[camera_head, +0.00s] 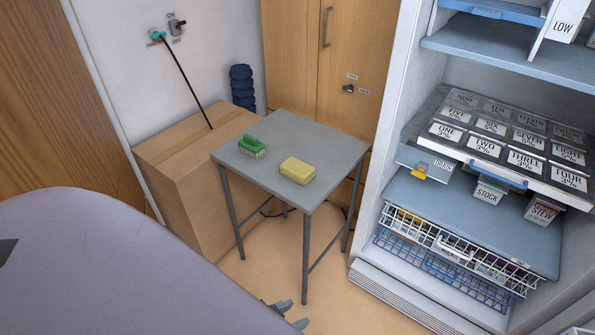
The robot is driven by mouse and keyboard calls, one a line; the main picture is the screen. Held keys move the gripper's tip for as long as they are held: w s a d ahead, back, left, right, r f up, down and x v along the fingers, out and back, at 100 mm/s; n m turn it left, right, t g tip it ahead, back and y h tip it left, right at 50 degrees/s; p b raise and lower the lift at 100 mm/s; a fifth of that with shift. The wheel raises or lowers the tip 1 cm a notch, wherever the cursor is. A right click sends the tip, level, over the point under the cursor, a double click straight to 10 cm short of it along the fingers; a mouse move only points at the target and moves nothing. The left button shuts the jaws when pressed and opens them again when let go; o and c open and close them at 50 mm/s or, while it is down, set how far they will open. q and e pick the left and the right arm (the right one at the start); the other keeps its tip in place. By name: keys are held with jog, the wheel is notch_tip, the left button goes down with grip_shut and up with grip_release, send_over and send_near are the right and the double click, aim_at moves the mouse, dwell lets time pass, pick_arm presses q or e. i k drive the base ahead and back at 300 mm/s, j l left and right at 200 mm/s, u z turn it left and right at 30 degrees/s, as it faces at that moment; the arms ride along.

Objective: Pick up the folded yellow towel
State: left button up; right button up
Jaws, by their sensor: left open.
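The folded yellow towel (298,170) lies flat on the right part of a small grey table (262,188) with thin metal legs. My left gripper (297,313) shows only by its fingertips at the bottom edge of the view. It is open, with nothing seen between the fingers, and is apart from the towel, well below it in the picture. The rest of this gripper is hidden or out of view. My right gripper is not in view.
A green brush (252,147) lies on the table left of the towel. A cardboard box (180,180) stands behind and left. A wooden cabinet (345,60) is behind the table. A shelf unit (405,130) with labelled bins and a wire basket (455,258) stands right. Floor shows in front.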

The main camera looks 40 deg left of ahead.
aim_at(301, 172)
jog(key=z, duration=2.05)
jog(key=u, duration=3.2)
jog(key=i+l, duration=0.4)
